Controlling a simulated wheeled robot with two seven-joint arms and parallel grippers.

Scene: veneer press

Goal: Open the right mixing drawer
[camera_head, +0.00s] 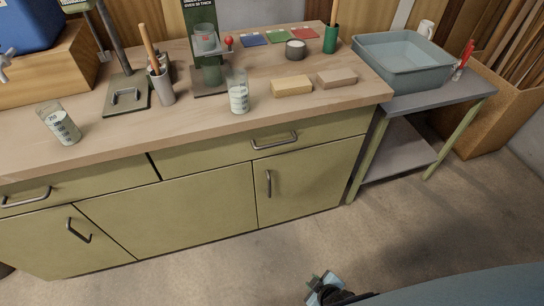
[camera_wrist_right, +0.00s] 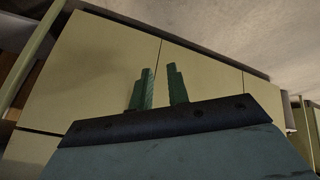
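The right mixing drawer (camera_head: 220,146) is a wide olive-green front under the wooden worktop, and it sits flush and closed. Its metal bar handle (camera_head: 274,141) is toward the right part of the front. My right gripper (camera_head: 322,284) is low in the head view, in front of the cabinet and well apart from the handle. In the right wrist view its two green fingers (camera_wrist_right: 160,78) stand apart with nothing between them. The cabinet front (camera_wrist_right: 95,65) fills much of that view; I cannot make out the drawer handle there. My left gripper is not in view.
A left drawer handle (camera_head: 27,198) and two door handles (camera_head: 79,231) (camera_head: 269,183) stick out of the cabinet front. Beakers (camera_head: 238,95), blocks (camera_head: 292,87) and tools stand on the worktop (camera_head: 200,125). A side table (camera_head: 440,97) with a grey tub (camera_head: 400,63) stands right. The floor in front is clear.

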